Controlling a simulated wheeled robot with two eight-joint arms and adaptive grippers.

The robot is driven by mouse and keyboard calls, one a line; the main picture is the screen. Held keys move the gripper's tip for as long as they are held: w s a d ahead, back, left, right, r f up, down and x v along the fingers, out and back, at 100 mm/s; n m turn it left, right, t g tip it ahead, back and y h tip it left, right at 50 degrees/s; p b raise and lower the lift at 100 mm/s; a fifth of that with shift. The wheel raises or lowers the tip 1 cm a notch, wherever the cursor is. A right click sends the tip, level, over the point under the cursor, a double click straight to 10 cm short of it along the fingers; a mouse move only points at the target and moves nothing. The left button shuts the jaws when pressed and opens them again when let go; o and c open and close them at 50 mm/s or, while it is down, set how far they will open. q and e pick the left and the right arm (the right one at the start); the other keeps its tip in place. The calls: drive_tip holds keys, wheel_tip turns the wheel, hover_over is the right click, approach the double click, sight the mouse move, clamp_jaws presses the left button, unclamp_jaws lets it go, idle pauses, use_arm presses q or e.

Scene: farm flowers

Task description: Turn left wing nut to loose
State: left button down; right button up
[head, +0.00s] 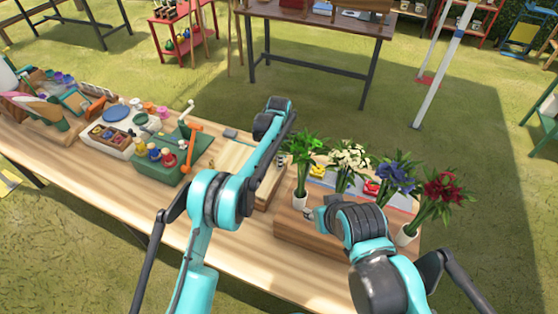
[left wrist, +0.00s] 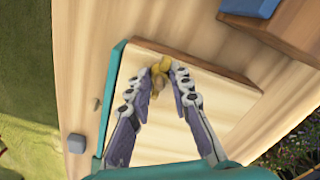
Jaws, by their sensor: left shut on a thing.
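A small brass wing nut (left wrist: 157,70) stands near the far edge of a pale wooden board (left wrist: 195,112) in the left wrist view. My left gripper (left wrist: 165,84) has its two fingertips closed on either side of the nut. In the head view the pale board (head: 229,156) lies in the middle of the table, and my left arm hides the left fingertips and this nut. My right gripper (head: 309,213) is low beside the white vase at the right; its jaw opening is unclear.
Vases with green leaves (head: 304,147), white flowers (head: 350,160), blue flowers (head: 396,176) and red flowers (head: 447,188) stand at the right. A green tray (head: 172,171) with paint jars is at the left. Bare table (head: 150,203) lies in front.

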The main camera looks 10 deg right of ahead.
use_arm(q)
drive_tip(key=shift+n, duration=0.5)
drive_tip(key=c, duration=1.3)
unclamp_jaws()
drive_tip(key=shift+c, duration=0.2)
wheel_tip(320, 180, up, 12)
